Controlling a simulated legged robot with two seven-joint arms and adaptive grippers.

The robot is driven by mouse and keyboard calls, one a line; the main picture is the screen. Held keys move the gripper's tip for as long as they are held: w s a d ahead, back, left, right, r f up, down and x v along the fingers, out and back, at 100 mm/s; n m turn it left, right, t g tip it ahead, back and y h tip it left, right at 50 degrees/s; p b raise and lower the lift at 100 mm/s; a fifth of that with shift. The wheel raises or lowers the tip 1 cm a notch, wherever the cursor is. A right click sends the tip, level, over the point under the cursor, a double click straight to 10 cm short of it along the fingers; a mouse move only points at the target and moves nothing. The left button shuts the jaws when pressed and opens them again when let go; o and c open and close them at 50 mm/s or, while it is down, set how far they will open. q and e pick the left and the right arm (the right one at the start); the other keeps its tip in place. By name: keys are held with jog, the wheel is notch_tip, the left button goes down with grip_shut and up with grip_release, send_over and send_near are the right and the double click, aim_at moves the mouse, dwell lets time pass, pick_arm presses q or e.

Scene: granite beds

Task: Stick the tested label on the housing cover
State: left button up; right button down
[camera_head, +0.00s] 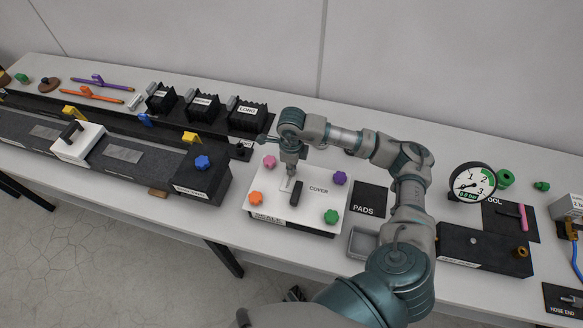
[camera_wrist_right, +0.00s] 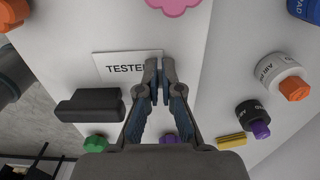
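The housing cover (camera_head: 318,202) is a white plate marked COVER, with a black handle (camera_head: 296,193) and pink, orange, purple and green knobs near its corners. My right gripper (camera_head: 289,183) points down over the cover, left of the handle in the head view. In the right wrist view its fingers (camera_wrist_right: 159,82) are together at the right end of the white tested label (camera_wrist_right: 120,66), covering its last letter. The label lies flat, on or just above the cover, beside the handle (camera_wrist_right: 88,105); any small gap beneath it cannot be told. My left gripper is out of view.
A black PADS mat (camera_head: 368,199) and a grey tray (camera_head: 362,243) lie right of the cover. A black block (camera_head: 200,181) with a blue knob stands left. Capped containers (camera_wrist_right: 280,75) show in the wrist view. A gauge (camera_head: 473,183) stands at the right.

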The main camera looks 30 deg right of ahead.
jog(key=shift+s+a+f, duration=0.15)
jog(key=shift+a+f, duration=0.1)
jog(key=shift+a, duration=0.05)
jog(key=c, duration=1.2)
grip_release()
jog(key=shift+c, duration=0.2)
jog(key=shift+r, duration=0.2)
notch_tip(320, 180, up, 12)
jog(key=shift+w+f, duration=0.2)
jog(key=shift+f, duration=0.05)
